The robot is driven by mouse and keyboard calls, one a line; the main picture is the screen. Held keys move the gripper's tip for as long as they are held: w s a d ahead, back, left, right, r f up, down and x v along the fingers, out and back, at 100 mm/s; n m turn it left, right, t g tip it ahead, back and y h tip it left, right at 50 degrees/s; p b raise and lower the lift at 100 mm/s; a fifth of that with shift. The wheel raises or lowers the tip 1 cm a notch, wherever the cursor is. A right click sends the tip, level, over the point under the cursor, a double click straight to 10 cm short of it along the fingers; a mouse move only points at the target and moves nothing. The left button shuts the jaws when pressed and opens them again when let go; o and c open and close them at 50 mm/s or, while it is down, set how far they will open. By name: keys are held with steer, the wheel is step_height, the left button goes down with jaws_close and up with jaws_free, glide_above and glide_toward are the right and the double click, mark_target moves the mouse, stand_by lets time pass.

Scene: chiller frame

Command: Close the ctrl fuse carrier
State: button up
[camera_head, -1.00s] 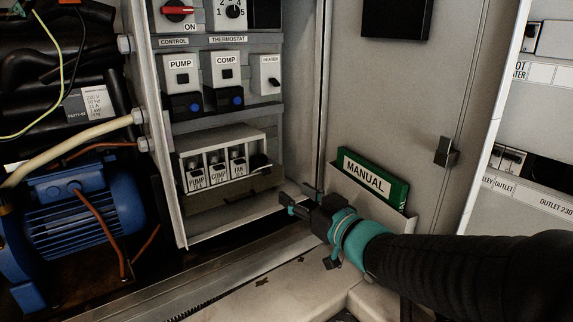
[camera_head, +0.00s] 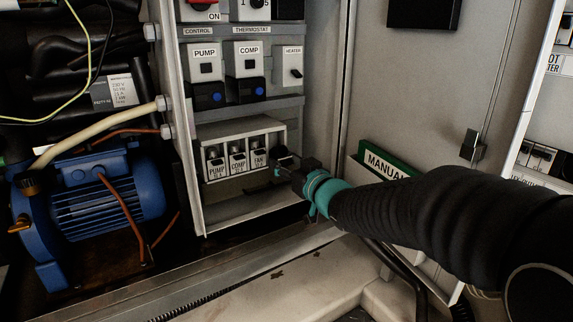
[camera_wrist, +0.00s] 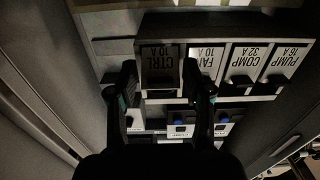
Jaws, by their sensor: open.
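The ctrl fuse carrier (camera_wrist: 160,56), labelled CTRL 10 A, shows upside down in the wrist view at the end of the fuse row. It looks tilted out from its neighbours. My gripper (camera_wrist: 159,72) is open, with one finger on each side of the carrier; I cannot tell if either touches it. In the head view my gripper (camera_head: 283,166) is at the right end of the fuse box (camera_head: 243,134) and largely hides the ctrl carrier. The fan carrier (camera_head: 258,158), comp carrier (camera_head: 237,161) and pump carrier (camera_head: 215,165) sit in line in their slots.
Pump (camera_head: 205,72) and comp (camera_head: 247,65) switches sit above the fuse box. A green manual (camera_head: 385,163) stands in a door pocket at right, beside my arm. The cabinet's left side wall (camera_head: 180,140) and a blue motor (camera_head: 100,195) are at left.

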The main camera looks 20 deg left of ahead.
steer(key=shift+a, duration=0.1)
steer(key=c, duration=0.8)
steer(key=r+p, duration=0.1)
steer(key=p, duration=0.2)
steer(key=shift+r+g+h+p, duration=0.1)
steer(key=shift+g+h+p, duration=0.2)
steer(key=shift+p, duration=0.1)
steer(key=p, duration=0.3)
steer(key=g+h+p, duration=0.1)
steer(key=p, duration=0.3)
steer(key=shift+w+a+r+h, duration=0.15)
steer(key=shift+a+r+h, duration=0.05)
steer(key=shift+r+h, duration=0.15)
steer(key=shift+a+g+p, duration=0.1)
steer(key=shift+g+p, duration=0.2)
steer(key=shift+p, duration=0.55)
steer(key=shift+w+a+f+g+h+p, duration=0.1)
steer(key=shift+f+g+h+p, duration=0.05)
steer(key=shift+g+h+p, duration=0.45)
